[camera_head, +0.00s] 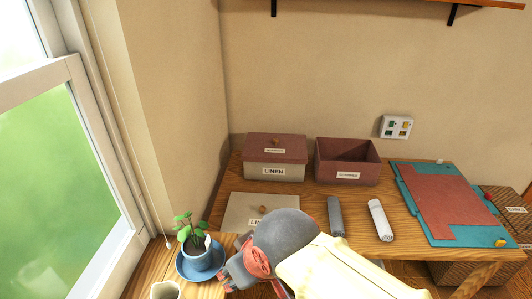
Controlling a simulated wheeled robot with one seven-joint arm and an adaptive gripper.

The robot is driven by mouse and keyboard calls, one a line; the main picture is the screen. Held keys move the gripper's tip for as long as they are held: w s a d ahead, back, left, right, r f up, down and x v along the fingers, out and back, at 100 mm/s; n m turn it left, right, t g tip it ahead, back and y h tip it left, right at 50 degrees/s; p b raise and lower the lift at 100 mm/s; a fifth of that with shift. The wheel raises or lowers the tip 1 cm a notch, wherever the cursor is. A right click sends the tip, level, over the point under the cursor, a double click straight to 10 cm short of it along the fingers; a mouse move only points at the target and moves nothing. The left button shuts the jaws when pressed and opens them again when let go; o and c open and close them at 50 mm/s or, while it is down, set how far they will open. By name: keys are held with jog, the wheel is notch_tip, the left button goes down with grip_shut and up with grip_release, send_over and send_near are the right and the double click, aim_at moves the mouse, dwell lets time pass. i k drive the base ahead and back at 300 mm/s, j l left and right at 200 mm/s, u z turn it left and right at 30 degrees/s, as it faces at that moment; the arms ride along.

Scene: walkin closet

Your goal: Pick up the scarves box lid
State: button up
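My gripper (232,274) is at the front left, near the blue saucer and apart from the maroon lid. My arm partly hides it, so its opening is unclear.
A plant in a blue pot (203,258) stands on a blue saucer close to my gripper. A dark grey roll (335,215) and a white roll (380,220) lie mid-table. A teal mat (470,236) with red cloth (448,200) is at right. A window is left.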

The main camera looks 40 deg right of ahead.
aim_at(264, 147)
jog(key=z, duration=1.15)
